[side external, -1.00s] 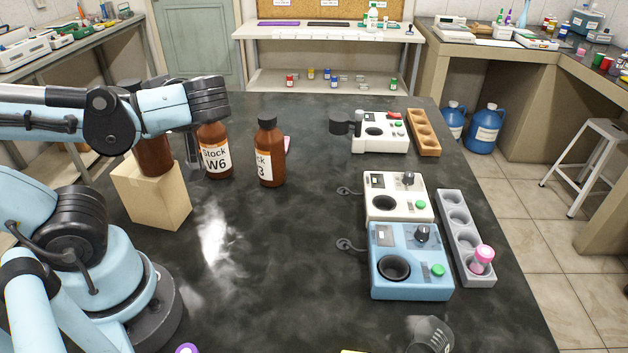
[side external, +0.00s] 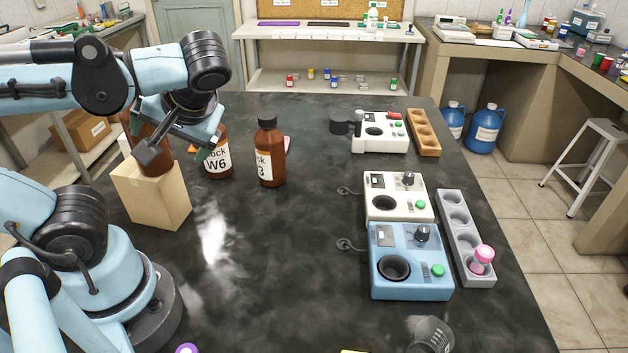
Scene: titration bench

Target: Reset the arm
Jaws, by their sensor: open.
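My light-blue arm reaches in from the left side of the bench. My gripper (side external: 176,155) is open, with nothing seen held in it. It hangs in front of a brown bottle (side external: 153,162) on a cardboard-coloured box (side external: 157,200) and partly covers that bottle. One dark fingertip overlaps the bottle in the picture; I cannot tell whether they touch. The other finger lies close to the brown bottle labelled W6 (side external: 217,158), whose top is hidden behind the gripper.
Another brown bottle (side external: 270,152) stands right of the W6 bottle. White devices (side external: 380,133) (side external: 397,197) and a blue device (side external: 411,262) stand on the right, beside a grey rack (side external: 466,240) and an orange rack (side external: 422,132). A glass vessel (side external: 430,337) is at the front edge. The bench middle is clear.

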